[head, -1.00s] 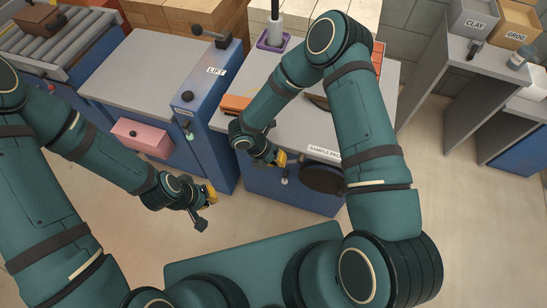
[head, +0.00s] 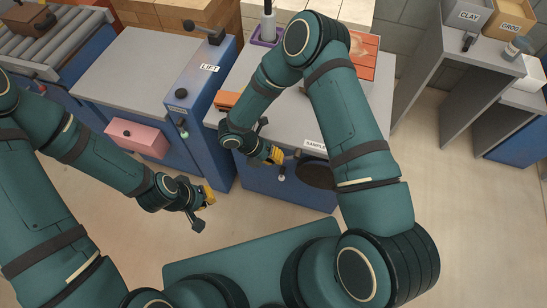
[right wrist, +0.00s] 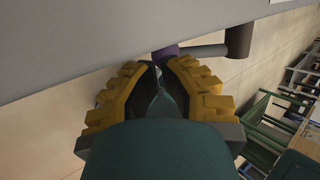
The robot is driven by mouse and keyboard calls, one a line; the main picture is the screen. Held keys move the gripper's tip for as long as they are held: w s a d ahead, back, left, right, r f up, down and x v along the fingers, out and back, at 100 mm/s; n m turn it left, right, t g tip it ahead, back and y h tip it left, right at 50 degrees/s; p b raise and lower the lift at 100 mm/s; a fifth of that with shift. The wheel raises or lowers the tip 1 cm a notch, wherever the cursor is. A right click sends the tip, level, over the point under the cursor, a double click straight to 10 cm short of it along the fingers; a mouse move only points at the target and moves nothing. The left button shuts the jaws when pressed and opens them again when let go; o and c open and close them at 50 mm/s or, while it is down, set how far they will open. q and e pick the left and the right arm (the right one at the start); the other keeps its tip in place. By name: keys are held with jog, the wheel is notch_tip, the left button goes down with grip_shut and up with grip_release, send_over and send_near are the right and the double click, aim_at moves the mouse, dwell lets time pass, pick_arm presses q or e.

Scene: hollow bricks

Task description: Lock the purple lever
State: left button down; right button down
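In the right wrist view a small purple piece (right wrist: 166,50) with a grey bar and a dark brown knob (right wrist: 239,40) sticks out below a grey panel edge; this looks like the purple lever. My right gripper (right wrist: 157,66) has its yellow fingers drawn together at the tips, just short of the purple piece, with nothing visible held. In the head view my right gripper (head: 276,156) is at the front of the blue sample cabinet (head: 265,188), and the lever is hard to make out there. My left gripper (head: 208,196) hangs over the floor; its finger opening is unclear.
The blue lift cabinet (head: 203,105) with a pink box (head: 137,138) stands to the left. A dark round opening (head: 316,174) and a small pale knob (head: 282,177) are on the sample cabinet's front. Grey shelving (head: 440,90) stands at right. The floor between is clear.

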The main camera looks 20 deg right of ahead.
pick_arm(q)
jog(key=shift+w+f+b, duration=0.1)
jog(key=shift+f+b, duration=1.2)
jog(key=shift+f, duration=0.15)
pick_arm(e)
jog(key=shift+s+d+f+g+h, duration=0.25)
jog(key=shift+d+f+h, duration=0.1)
jog(key=shift+f, duration=0.25)
jog(key=shift+s+d+f+g+h, duration=0.25)
jog(key=shift+f+h, duration=0.1)
jog(key=shift+f, duration=0.25)
jog(key=shift+d+f, duration=0.1)
